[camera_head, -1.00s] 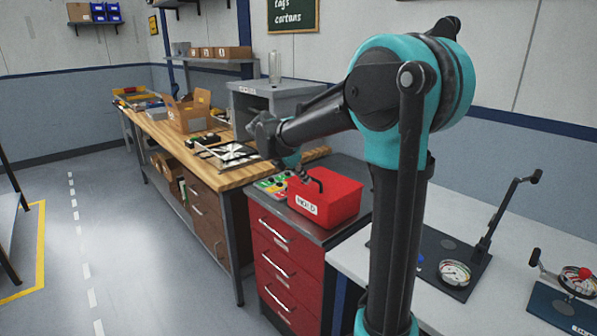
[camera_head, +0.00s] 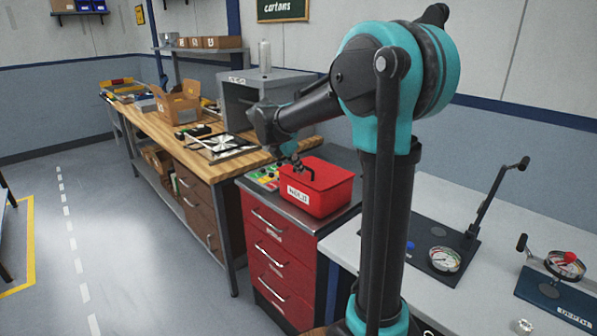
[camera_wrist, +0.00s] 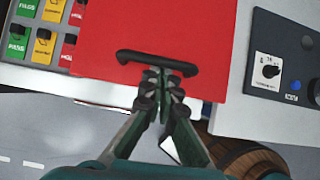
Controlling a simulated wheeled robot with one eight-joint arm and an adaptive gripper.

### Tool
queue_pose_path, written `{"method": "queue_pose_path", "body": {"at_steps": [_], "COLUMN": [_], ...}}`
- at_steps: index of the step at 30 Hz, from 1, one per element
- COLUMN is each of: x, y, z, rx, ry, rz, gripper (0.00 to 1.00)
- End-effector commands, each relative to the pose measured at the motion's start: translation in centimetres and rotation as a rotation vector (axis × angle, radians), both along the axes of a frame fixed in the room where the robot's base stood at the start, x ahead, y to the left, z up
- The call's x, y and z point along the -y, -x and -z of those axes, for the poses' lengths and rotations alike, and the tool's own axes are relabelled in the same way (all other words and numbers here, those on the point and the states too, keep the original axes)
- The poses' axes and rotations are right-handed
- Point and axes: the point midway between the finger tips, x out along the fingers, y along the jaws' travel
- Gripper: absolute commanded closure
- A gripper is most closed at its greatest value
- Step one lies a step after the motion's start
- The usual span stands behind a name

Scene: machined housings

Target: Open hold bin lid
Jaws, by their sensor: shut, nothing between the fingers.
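The red hold bin (camera_head: 308,201) stands on the grey top of a red drawer cabinet, with a white HOLD label on its front. Its red lid (camera_wrist: 205,35) fills the upper middle of the wrist view, with a black bar handle (camera_wrist: 157,62) near the lid's close edge. My gripper (camera_wrist: 163,77) is shut and empty, its fingertips right at the middle of the handle. I cannot tell whether they touch it. In the head view my gripper (camera_head: 296,162) is small, just above the bin's left side.
Coloured label blocks (camera_wrist: 42,28) lie left of the bin. A dark control panel (camera_wrist: 285,65) with a knob is to the right in the wrist view. A wooden bench (camera_head: 170,140) and grey box (camera_head: 255,93) stand behind. A white table (camera_head: 430,225) with gauges is at right.

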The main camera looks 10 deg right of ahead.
Motion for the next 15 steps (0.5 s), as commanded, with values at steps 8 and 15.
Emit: {"method": "queue_pose_path", "body": {"at_steps": [8,15], "x": [1.2,3.2], "y": [-0.7,-2.0], "z": [-2.9,-6.5], "rx": [-0.085,-0.207], "ry": [-0.126,-0.314], "rz": [0.007,0.008], "gripper": [1.00,1.00]}}
